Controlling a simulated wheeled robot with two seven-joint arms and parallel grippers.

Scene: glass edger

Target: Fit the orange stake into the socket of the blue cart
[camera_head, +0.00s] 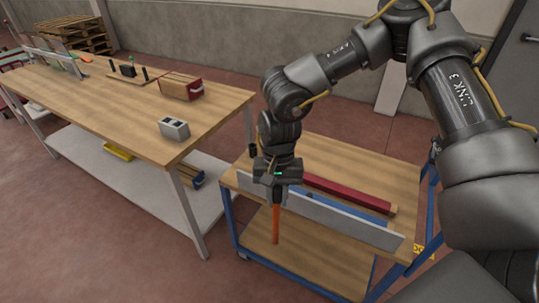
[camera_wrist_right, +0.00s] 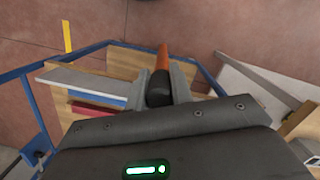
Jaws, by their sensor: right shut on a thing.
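My right gripper (camera_head: 277,194) is shut on the orange stake (camera_head: 276,224), which hangs roughly upright below it in the head view. In the right wrist view the fingers close around the stake's black end (camera_wrist_right: 159,89), and its orange part (camera_wrist_right: 162,57) reaches beyond them. The blue cart (camera_head: 229,222) stands below, with a wooden top and a lower wooden shelf. The stake is at the near-left side of the cart, in front of a long grey board in the head view. I cannot make out the socket or whether the stake touches it. My left gripper is not in view.
The grey board (camera_head: 350,223) runs along the cart top's near edge, with a red bar (camera_head: 345,193) behind it. A workbench (camera_head: 110,107) stands left, holding a grey block (camera_head: 174,129) and a red-ended box (camera_head: 181,87). Open floor lies between bench and cart.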

